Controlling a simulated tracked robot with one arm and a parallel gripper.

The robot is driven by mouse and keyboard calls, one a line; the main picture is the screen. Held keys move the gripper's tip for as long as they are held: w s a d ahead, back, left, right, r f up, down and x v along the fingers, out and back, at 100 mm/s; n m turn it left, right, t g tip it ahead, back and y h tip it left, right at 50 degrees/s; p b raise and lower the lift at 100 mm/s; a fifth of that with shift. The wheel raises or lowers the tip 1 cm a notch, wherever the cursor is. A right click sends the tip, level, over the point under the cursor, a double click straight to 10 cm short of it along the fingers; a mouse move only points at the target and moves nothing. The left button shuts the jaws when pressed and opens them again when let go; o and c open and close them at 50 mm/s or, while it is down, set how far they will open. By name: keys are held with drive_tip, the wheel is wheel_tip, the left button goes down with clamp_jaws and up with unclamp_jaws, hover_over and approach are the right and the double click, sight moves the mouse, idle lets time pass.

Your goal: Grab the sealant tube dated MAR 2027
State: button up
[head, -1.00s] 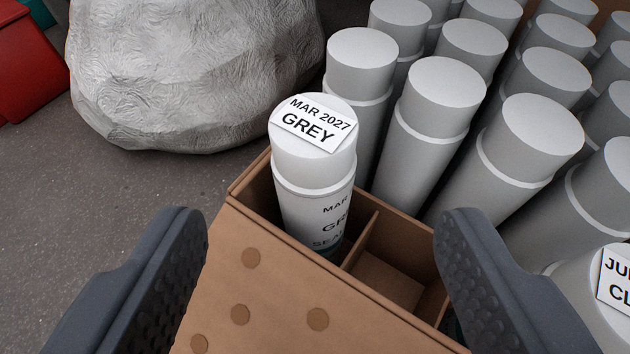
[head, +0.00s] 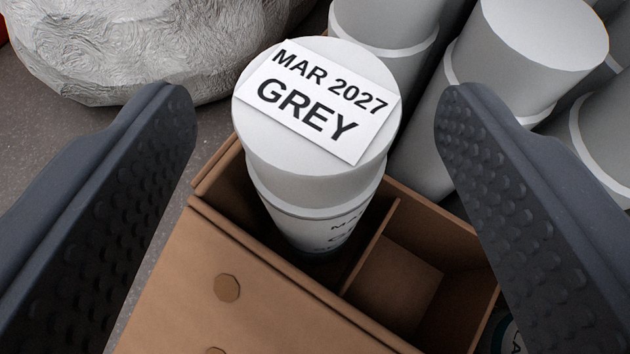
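The sealant tube (head: 318,125) is white with a label on its cap reading MAR 2027 GREY. It stands in a compartment of a brown cardboard box (head: 250,285), its lower end hidden inside the box. My gripper (head: 315,105) is open, with one dark textured finger to the left of the tube and the other to the right. Both fingers are apart from the tube, with a clear gap on each side in the picture.
An empty compartment (head: 395,285) lies right of the tube, behind a thin divider. Several plain grey-white tubes (head: 530,60) stand close behind and to the right. A crumpled silvery sack (head: 150,45) lies at the back left. Part of another labelled tube (head: 513,335) shows at the lower right.

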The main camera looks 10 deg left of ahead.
clamp_jaws()
drive_tip(key=shift+r, duration=0.1)
